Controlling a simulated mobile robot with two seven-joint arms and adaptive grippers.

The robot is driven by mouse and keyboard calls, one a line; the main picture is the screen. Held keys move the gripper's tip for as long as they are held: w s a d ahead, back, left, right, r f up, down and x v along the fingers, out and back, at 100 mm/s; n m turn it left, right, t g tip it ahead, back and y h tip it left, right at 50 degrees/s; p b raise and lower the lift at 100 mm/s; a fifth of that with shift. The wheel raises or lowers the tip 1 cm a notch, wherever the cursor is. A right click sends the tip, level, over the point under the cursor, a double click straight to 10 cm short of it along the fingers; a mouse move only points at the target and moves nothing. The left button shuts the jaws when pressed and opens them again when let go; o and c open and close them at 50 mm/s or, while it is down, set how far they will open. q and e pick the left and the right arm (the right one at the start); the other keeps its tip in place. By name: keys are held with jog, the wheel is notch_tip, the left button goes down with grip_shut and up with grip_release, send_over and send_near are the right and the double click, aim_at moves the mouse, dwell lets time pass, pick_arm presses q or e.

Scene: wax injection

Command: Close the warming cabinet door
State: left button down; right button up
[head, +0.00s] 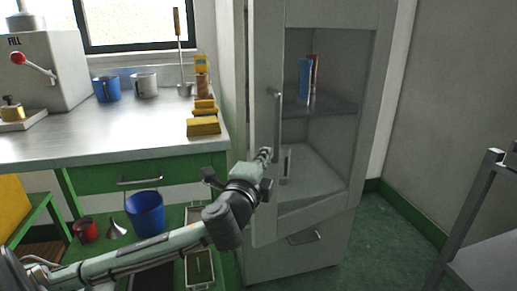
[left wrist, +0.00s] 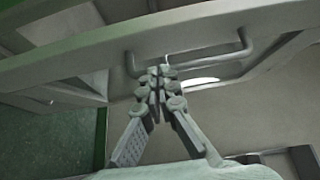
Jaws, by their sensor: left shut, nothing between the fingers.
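The warming cabinet (head: 300,270) stands right of the bench. Its pale door (head: 268,215) has a large window and looks ajar, with its handle side swung out towards me; the width of the gap is hard to tell. The upright door handle (head: 277,125) is near the door's left edge and also shows in the left wrist view (left wrist: 197,69). My left gripper (head: 266,154) is shut and empty, beside the lower part of the handle. In the left wrist view its fingertips (left wrist: 160,75) are at the handle; I cannot tell whether they touch. My right gripper is not in view.
A blue bottle (head: 304,82) and a red one stand on a shelf behind the window. The steel bench (head: 100,140) with mugs and yellow blocks is left. A metal cart (head: 490,245) is at the right edge. Green floor (head: 375,245) lies clear between cabinet and cart.

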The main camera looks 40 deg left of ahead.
aim_at(261, 141)
pick_arm(q)
jog(key=shift+w+a, duration=0.75)
jog(key=shift+a, duration=0.25)
jog(key=shift+w+a, duration=0.75)
jog(key=shift+a, duration=0.2)
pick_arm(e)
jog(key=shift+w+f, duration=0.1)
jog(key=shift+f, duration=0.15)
pick_arm(q)
jog(key=shift+w+a, duration=0.1)
jog(key=shift+a, duration=0.2)
jog(key=w+a, duration=0.2)
jog(key=a, duration=0.3)
jog(key=shift+w+a, duration=0.25)
jog(key=shift+w, duration=0.05)
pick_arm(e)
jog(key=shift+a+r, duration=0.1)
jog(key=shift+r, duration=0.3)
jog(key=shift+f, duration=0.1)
